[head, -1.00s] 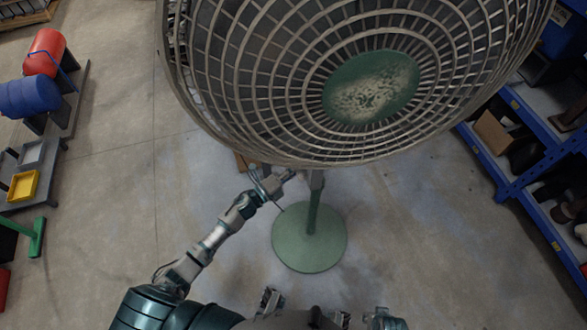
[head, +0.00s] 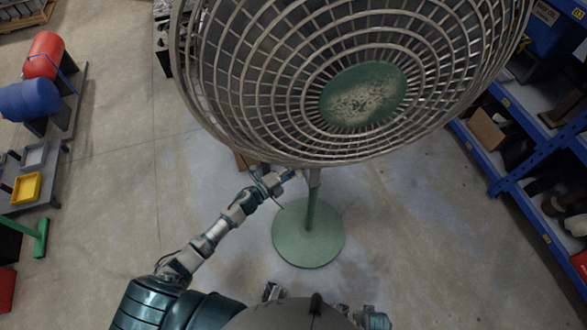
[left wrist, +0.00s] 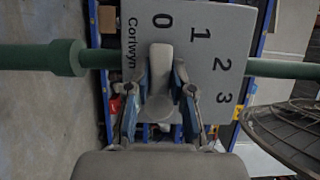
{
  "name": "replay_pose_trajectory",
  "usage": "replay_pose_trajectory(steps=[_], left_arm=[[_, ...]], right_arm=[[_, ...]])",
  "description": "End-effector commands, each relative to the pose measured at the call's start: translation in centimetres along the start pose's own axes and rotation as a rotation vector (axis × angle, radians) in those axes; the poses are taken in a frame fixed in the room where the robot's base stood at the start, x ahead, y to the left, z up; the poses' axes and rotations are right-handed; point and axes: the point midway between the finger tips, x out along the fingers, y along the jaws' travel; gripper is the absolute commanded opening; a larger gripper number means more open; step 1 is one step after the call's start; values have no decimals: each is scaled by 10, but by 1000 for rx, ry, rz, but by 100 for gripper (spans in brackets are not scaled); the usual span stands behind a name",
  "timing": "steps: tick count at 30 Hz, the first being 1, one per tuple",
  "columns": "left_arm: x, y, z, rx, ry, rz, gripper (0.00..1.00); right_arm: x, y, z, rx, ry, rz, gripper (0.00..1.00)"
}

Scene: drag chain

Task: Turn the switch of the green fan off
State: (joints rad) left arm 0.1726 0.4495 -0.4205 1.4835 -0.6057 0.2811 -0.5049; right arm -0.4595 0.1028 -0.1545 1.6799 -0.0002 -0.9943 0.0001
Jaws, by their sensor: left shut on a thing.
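The green fan has a wide beige cage with a green hub (head: 363,95), a green pole (head: 311,208) and a round green base (head: 308,243). In the left wrist view, a grey switch box (left wrist: 213,28) marked 0, 1, 2, 3 sits on the pole. Its light grey knob (left wrist: 160,70) points toward the 0. My left gripper (left wrist: 161,80) is shut on the knob, one finger on each side. In the head view, my left gripper (head: 291,174) is beneath the cage's lower rim, beside the pole; the switch is mostly hidden there.
A blue shelf (head: 508,168) with boxes stands at the right. At the left are a red drum (head: 45,55), a blue drum (head: 30,99) and a cart with a yellow tray (head: 26,187). The floor around the fan's base is mostly clear.

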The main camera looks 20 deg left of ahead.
Motion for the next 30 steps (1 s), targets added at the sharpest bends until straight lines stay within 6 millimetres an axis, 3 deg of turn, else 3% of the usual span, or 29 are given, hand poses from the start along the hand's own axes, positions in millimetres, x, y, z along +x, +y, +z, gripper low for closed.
replay_pose_trajectory(steps=[3, 4, 6, 18, 30], left_arm=[[-1, 3, 2, -1, -6, 6, 0], [-1, 3, 2, -1, -6, 6, 30], [-1, 2, 2, -1, -5, 5, 48], [-8, 1, 0, 0, -2, 2, 48], [-89, 3, 1, -2, -2, 6, 48]], right_arm=[[0, 0, 0, 0, 0, 0, 40], [0, 0, 0, 0, 0, 0, 40], [0, 0, 0, 0, 0, 0, 40], [-1, 0, 0, 0, 0, 0, 40], [-1, 0, 0, 0, 0, 0, 40]])
